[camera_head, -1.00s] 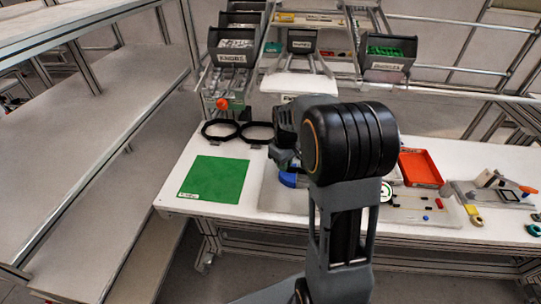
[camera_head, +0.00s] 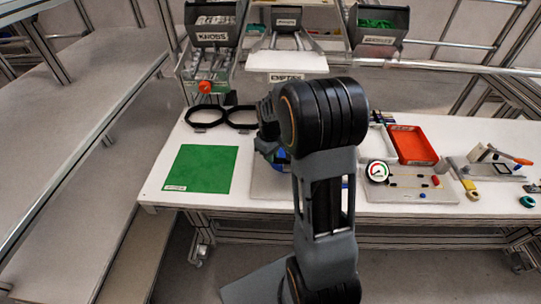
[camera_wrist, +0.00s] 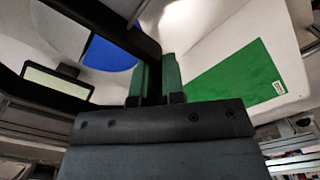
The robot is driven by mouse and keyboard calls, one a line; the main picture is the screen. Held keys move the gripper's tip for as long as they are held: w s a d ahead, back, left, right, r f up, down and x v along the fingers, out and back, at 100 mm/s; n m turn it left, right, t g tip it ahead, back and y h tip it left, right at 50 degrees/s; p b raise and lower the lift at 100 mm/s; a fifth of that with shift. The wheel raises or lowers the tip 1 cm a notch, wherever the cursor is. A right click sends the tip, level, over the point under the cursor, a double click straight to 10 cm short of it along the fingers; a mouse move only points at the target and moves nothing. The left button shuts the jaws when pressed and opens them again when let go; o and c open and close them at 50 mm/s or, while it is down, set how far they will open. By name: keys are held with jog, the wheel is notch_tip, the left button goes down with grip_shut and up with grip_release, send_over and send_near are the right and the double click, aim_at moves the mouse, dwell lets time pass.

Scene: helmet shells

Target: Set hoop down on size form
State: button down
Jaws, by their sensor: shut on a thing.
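The hoop (camera_wrist: 75,103) is a black angular ring in the wrist view, filling the left side. My gripper (camera_wrist: 158,78) has green fingertips and is shut on its edge. A blue rounded shape (camera_wrist: 110,54), probably the size form, shows through the ring's opening. In the head view a small blue part (camera_head: 281,154) shows beside my wrist on a grey board; my arm hides the rest. The held hoop is hidden behind my arm there. Whether the hoop touches the blue shape I cannot tell.
Two other black rings (camera_head: 202,117) lie at the back left of the white table. A green mat (camera_head: 202,169) lies in front of them. Right of my arm are a gauge (camera_head: 377,171) on a board and a red tray (camera_head: 413,145). Bins (camera_head: 210,38) stand behind.

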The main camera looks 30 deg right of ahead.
aim_at(270, 174)
jog(key=shift+f+b, duration=2.55)
jog(key=shift+f, duration=0.85)
jog(key=shift+f+b, duration=0.3)
jog(key=shift+f, duration=0.15)
jog(key=c, duration=1.1)
grip_release()
jog(key=shift+c, duration=0.2)
